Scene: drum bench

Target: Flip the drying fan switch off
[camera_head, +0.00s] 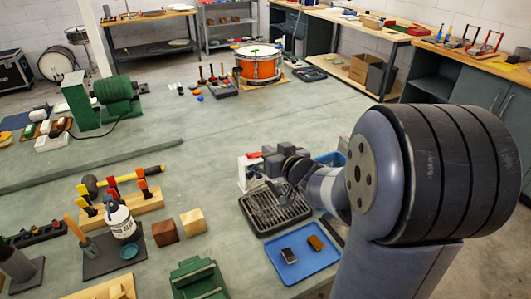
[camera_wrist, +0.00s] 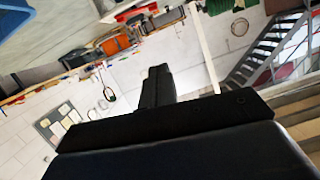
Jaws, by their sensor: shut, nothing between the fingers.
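My gripper (camera_head: 274,190) is over the far part of a black wire drying rack (camera_head: 270,216) in the head view. In the wrist view its dark fingers (camera_wrist: 157,84) are together, with nothing held. A white box with a red mark (camera_head: 249,170) stands just behind and left of the gripper, partly covered by it. It may carry the fan switch, but no switch lever can be made out. The fan itself cannot be told apart from my dark wrist parts. Whether the gripper touches the rack or the box cannot be told.
A blue tray (camera_head: 300,268) with two small blocks lies in front of the rack. An orange drum (camera_head: 258,68) is at the back. The bench middle is clear.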

